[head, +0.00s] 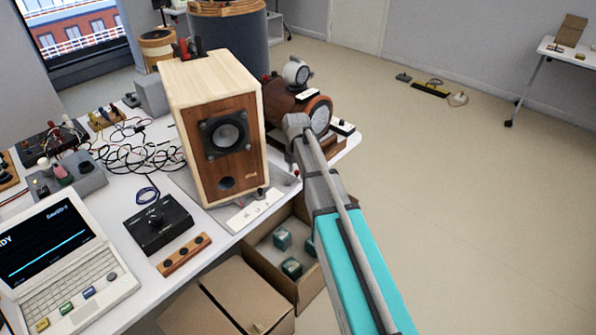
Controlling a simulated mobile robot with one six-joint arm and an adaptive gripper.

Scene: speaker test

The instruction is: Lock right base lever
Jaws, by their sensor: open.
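A wooden speaker (228,135) with a pale top and sides and a brown front stands upright on the table. A white base strip (250,215) shows below its front. A small dark upright part (262,193), perhaps the right base lever, stands near the strip's right end. It is too small to tell whether it is locked. My arm reaches up from the bottom right, and its grey joint is right of the speaker. I cannot make out my gripper's fingers, which seem hidden by the arm, so their distance from the lever is unclear.
A brown cylindrical device with a round front (319,117) stands behind my arm. A black box (157,222), a wooden knob strip (184,255), a laptop (55,262) and tangled cables (135,157) crowd the left tabletop. The right floor is mostly clear.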

